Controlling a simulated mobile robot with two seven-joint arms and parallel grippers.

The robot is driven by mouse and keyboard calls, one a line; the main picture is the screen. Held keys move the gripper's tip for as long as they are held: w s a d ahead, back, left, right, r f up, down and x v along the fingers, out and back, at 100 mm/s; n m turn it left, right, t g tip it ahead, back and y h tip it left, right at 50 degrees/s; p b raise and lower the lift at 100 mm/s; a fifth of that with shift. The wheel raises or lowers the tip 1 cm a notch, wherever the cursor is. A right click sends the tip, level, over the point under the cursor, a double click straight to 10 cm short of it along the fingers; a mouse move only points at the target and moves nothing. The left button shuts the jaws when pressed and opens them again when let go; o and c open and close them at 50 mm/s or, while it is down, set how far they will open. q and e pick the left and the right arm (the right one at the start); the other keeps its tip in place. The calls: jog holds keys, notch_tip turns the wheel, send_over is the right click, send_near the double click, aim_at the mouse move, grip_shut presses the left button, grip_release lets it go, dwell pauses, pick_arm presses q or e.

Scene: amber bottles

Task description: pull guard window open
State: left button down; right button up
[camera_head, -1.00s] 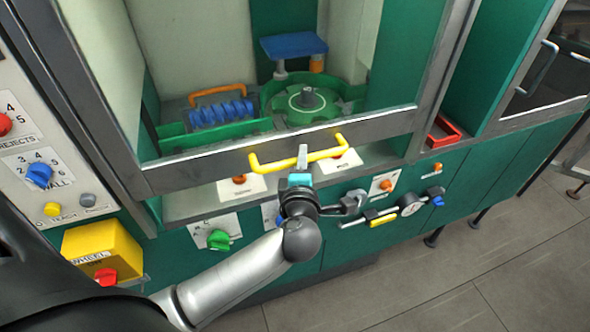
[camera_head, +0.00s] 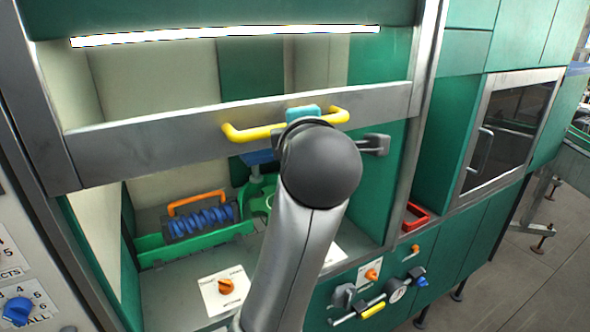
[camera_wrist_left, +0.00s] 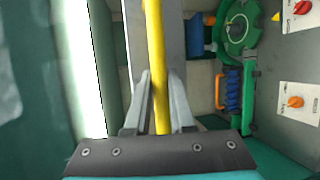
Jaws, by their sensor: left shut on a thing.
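The guard window's grey lower rail (camera_head: 150,140) is raised above the machine's work deck, and an open gap shows below it. The yellow bar handle (camera_head: 247,133) is fixed on that rail. My left gripper (camera_wrist_left: 160,100) is shut on the handle, which runs between its two fingers in the left wrist view. In the head view my wrist and forearm hide the fingers and the middle of the handle. My right gripper is in neither view.
Inside are a blue coil with an orange handle (camera_head: 197,200) and a green star wheel (camera_head: 257,195), partly hidden. An orange knob (camera_head: 226,286) sits on the deck. A bright light strip (camera_head: 230,36) runs across the top.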

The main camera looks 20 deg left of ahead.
aim_at(294, 86)
pick_arm(q)
jog(key=shift+r, duration=3.15)
jog(key=c, duration=0.8)
grip_release()
jog(key=shift+o, duration=0.2)
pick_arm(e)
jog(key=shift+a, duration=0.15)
